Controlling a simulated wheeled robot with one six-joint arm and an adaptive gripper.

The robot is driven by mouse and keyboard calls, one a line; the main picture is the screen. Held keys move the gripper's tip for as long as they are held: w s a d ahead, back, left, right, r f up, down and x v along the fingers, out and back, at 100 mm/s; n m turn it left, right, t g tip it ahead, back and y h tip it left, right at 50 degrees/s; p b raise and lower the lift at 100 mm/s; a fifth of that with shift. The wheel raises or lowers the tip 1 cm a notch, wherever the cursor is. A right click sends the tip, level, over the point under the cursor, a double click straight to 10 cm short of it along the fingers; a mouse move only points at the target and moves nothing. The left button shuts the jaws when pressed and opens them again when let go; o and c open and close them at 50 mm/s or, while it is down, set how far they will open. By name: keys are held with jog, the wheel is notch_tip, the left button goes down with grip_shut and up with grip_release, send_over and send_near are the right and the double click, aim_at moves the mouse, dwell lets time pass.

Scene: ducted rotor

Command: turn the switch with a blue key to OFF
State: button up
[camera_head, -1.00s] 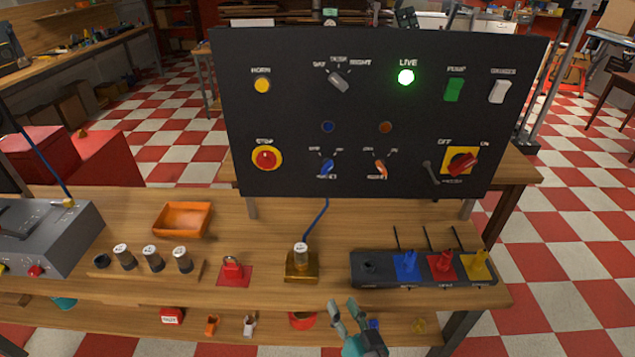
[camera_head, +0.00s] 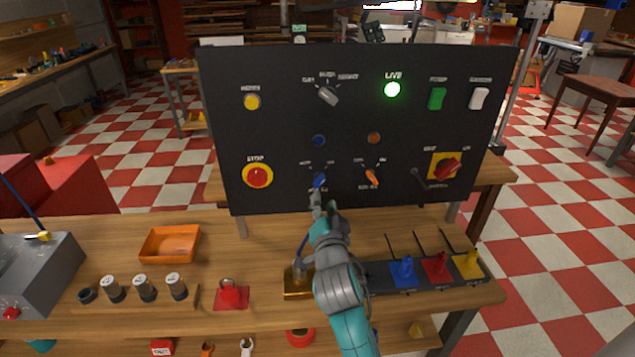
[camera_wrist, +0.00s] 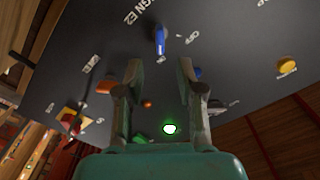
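The switch with the blue key (camera_head: 319,180) is on the lower middle of the black panel (camera_head: 275,115); its labels are too small to read in the head view. In the wrist view, the blue key (camera_wrist: 160,40) shows just beyond the gap between my fingertips and apart from them. It stands roughly upright in that picture. My gripper (camera_head: 322,206) is just below and in front of this switch. Its two fingers (camera_wrist: 160,75) are spread with nothing between them. Whether a finger touches the panel cannot be told.
A red stop button (camera_head: 258,174) is left. A red-and-yellow switch (camera_head: 446,166) is right. The LIVE lamp (camera_head: 392,89) glows green. A brass block (camera_head: 298,282) and colored keys stand below.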

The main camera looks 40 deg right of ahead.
aim_at(320, 184)
jog(key=x, duration=0.9)
jog(key=shift+w+d, duration=0.2)
jog(key=shift+w, duration=0.05)
grip_shut()
